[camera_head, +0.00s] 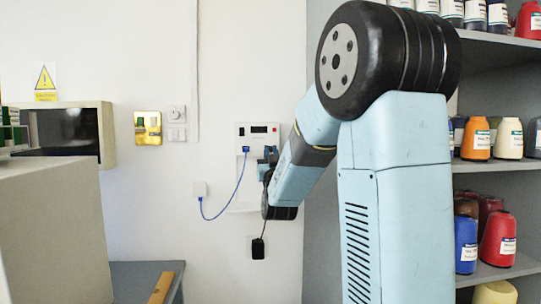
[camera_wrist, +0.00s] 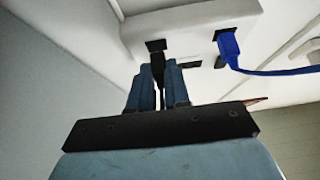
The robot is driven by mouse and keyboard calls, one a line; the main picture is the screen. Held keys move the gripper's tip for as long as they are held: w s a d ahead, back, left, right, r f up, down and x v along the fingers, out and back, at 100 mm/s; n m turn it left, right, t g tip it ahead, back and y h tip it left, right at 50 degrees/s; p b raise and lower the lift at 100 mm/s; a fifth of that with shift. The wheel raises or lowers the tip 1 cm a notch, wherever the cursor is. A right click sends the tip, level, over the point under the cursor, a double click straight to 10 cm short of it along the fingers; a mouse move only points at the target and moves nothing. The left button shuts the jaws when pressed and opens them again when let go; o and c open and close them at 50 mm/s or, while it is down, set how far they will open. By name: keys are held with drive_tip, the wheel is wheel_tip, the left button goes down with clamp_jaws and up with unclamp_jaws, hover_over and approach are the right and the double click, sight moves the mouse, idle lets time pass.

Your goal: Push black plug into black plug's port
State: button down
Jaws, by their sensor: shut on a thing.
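The white wall panel (camera_head: 241,135) carries the sockets and also shows in the wrist view (camera_wrist: 188,22). My gripper (camera_wrist: 158,72) is shut on the black plug (camera_wrist: 157,65), one blue finger on each side. The plug points at a dark square port (camera_wrist: 155,45) on the panel. Its tip is at or right against that port; I cannot tell whether any of it is inside. In the head view my gripper (camera_head: 268,158) is at the panel's right part, and my arm hides the plug. A thin dark cable hangs below to a black box (camera_head: 258,248).
A blue plug (camera_wrist: 229,45) sits in a neighbouring port, left of my gripper in the head view (camera_head: 245,150). Its blue cable (camera_head: 226,204) loops to a white wall box (camera_head: 199,189). Shelves of thread cones (camera_head: 497,238) stand right.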

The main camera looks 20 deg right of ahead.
drive_tip(key=shift+w+d, duration=0.1)
drive_tip(key=shift+w, duration=0.35)
drive_tip(key=c, duration=1)
unclamp_jaws()
drive_tip(key=v, duration=1.3)
drive_tip(key=shift+s+f, duration=0.25)
drive_tip(key=shift+f, duration=0.1)
